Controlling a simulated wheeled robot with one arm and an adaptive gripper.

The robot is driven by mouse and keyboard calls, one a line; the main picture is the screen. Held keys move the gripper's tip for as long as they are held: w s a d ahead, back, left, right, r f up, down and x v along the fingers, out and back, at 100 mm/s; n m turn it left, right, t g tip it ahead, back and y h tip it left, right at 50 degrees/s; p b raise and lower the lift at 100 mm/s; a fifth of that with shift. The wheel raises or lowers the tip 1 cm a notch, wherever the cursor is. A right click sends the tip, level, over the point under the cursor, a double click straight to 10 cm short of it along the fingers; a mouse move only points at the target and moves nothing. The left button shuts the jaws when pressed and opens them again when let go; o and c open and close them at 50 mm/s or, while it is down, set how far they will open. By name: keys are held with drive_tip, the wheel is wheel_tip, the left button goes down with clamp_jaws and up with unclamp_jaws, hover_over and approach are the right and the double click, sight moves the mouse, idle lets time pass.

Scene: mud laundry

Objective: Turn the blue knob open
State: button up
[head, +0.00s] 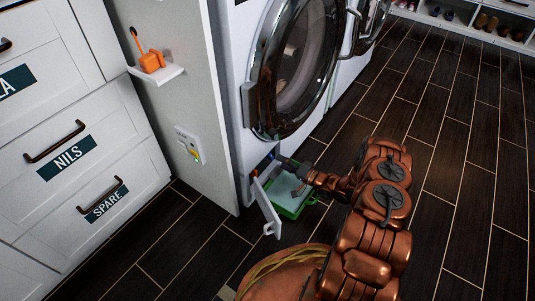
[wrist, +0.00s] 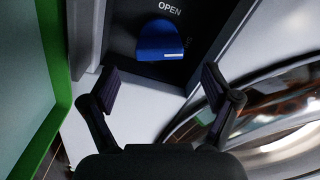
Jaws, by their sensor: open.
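The blue knob (wrist: 158,42) sits in a dark recess at the top middle of the wrist view, below the white word OPEN. No contact with the knob shows. In the head view my gripper (head: 281,159) reaches in at the low opening of the front washer (head: 240,135); the knob is too small to make out there.
A small white flap (head: 267,208) hangs open at the washer's base. A green tray (head: 290,213) lies on the floor beneath my arm. A white partition (head: 215,110) is at the left; dark floor is clear at the right.

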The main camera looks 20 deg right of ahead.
sight(272, 157)
drive_tip(key=b+x, duration=0.2)
drive_tip(key=x, duration=0.4)
drive_tip(key=shift+w+a, duration=0.1)
drive_tip(key=shift+w, duration=0.1)
drive_tip(key=c, duration=1.1)
